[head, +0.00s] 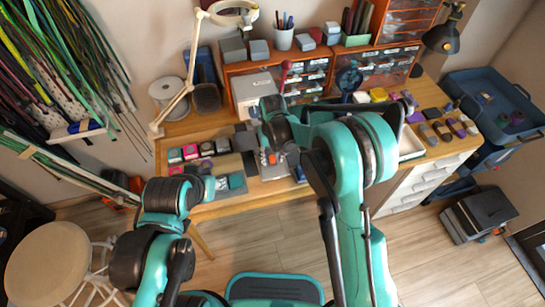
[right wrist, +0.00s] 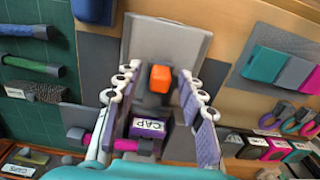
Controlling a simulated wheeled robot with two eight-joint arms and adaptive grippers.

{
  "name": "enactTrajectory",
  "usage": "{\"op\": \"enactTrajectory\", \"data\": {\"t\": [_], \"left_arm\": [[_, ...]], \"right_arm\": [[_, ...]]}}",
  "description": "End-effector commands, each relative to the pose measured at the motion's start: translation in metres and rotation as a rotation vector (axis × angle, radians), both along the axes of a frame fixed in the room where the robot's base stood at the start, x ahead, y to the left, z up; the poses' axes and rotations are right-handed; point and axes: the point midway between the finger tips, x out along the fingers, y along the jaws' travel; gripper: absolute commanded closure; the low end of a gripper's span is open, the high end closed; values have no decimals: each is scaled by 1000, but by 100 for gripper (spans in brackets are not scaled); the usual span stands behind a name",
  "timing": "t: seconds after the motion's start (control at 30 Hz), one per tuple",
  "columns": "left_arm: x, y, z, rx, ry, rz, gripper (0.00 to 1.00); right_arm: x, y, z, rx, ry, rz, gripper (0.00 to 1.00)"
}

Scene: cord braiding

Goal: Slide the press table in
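In the right wrist view a grey plate-like fixture (right wrist: 165,35) lies ahead, with an orange block (right wrist: 160,78) at its near end. Nearer is a purple block labelled CAP (right wrist: 148,128), with a magenta piece (right wrist: 95,140) beside it. I cannot tell which part is the press table. My right gripper (right wrist: 156,74) is open, its fingers apart on either side of the orange and CAP blocks; contact is unclear.
The wooden bench (head: 180,128) holds a white box (head: 252,92), orange drawer units (head: 385,68) and a lamp arm (head: 182,95). Coloured blocks (head: 190,152) lie near the left arm. A stool (head: 48,265) stands at lower left. Floor in front is clear.

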Motion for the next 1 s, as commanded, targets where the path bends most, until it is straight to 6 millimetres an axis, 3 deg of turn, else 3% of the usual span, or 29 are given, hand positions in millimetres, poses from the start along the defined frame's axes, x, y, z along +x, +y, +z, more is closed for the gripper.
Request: {"op": "enactTrajectory", "data": {"t": [0.27,0.7,1.0], "left_arm": [[0,0,0,0,0,0,60],[0,0,0,0,0,0,60],[0,0,0,0,0,0,60]], "right_arm": [[0,0,13,0,0,0,60],[0,0,100,0,0,0,60],[0,0,120,0,0,0,60]]}}
